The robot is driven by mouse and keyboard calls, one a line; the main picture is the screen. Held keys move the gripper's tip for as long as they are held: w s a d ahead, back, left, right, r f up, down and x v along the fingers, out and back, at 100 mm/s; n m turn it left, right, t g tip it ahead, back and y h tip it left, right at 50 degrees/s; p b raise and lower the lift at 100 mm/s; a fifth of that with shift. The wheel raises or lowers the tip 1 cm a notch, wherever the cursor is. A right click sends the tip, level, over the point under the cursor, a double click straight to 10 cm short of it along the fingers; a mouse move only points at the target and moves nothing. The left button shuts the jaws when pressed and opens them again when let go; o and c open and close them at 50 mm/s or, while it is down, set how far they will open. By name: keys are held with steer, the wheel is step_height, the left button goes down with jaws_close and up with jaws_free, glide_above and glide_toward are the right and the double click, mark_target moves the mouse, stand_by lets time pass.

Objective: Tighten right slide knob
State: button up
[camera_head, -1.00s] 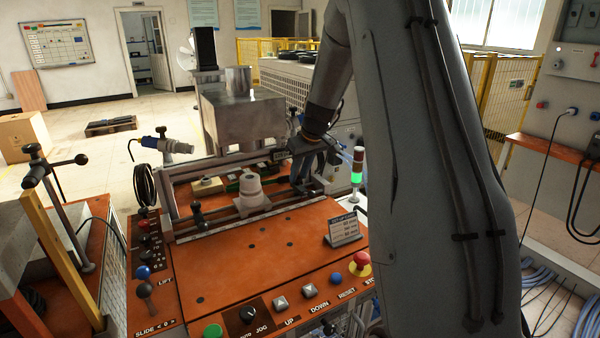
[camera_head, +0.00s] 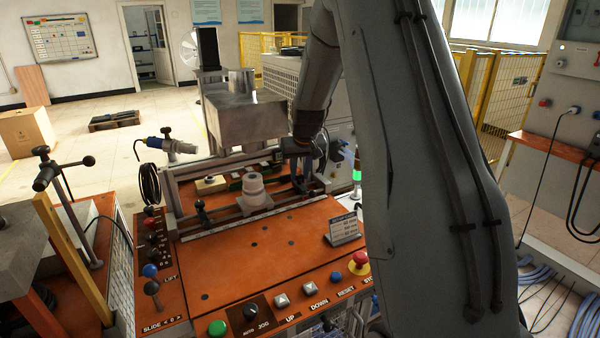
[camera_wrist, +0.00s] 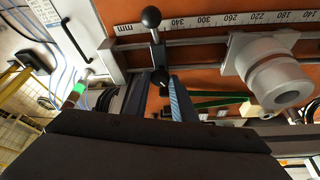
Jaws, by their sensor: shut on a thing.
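The right slide knob (camera_wrist: 151,17) shows in the wrist view as a black ball on a short bright stem, rising from a dark clamp block on the rail. My gripper (camera_wrist: 158,86) has its two fingers on either side of the dark lower part of this knob piece, below the ball, and is shut on it. In the head view my gripper (camera_head: 300,182) is at the right end of the slide frame; the knob cannot be made out there. The ruler (camera_wrist: 220,20) with millimetre marks runs along the rail in the wrist view.
A pale round fixture (camera_head: 254,190) sits mid-rail, under a grey metal box (camera_head: 240,118). A left slide knob (camera_head: 201,207) stands at the rail's left. The orange panel (camera_head: 260,252) carries buttons and a small sign (camera_head: 343,230). A signal tower (camera_head: 357,177) is close right of my gripper.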

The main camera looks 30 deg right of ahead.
steer(key=o, duration=1.1)
steer(key=shift+s+a+r+b, duration=0.1)
steer(key=shift+s+r+b, duration=0.1)
steer(key=shift+r+b, duration=0.25)
steer(key=s+a+b, duration=0.1)
steer(key=s, duration=0.3)
steer(key=s+a+b, duration=0.1)
steer(key=s, duration=0.3)
steer(key=s+b, duration=0.1)
steer(key=s, duration=0.3)
steer(key=shift+a+r, duration=0.1)
steer(key=shift+a, duration=0.3)
steer(key=shift+c, duration=0.5)
